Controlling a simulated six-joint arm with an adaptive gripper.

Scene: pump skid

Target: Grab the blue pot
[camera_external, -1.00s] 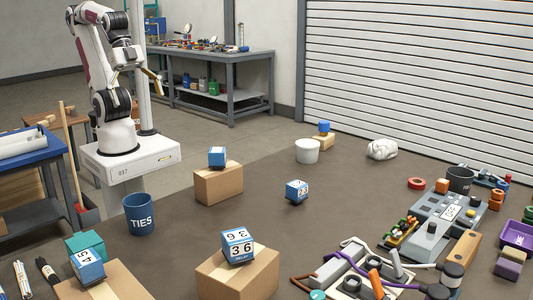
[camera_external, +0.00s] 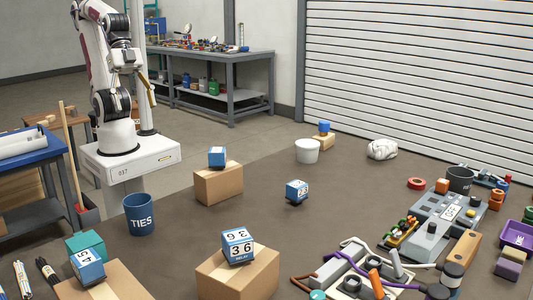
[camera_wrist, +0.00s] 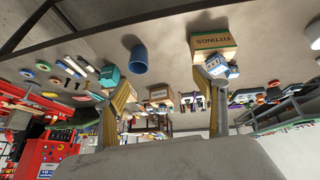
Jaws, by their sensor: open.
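The blue pot (camera_external: 139,215), a dark blue cup marked TIES, stands upright at the left edge of the brown work surface, just in front of my white base. It also shows in the wrist view (camera_wrist: 138,60), above the middle. My gripper (camera_wrist: 160,95) is open and empty, with its two fingers spread apart in the wrist view. In the external view my gripper is small and partly hidden beside the post, above and well apart from the pot. Nothing touches the pot.
A teal box (camera_external: 85,243) and a cardboard box (camera_external: 105,282) bearing a blue cube (camera_external: 88,264) stand in front of the pot. Another carton (camera_external: 219,184) with a blue cube stands to its right. A white pot (camera_external: 307,151) stands farther back. The surface between is clear.

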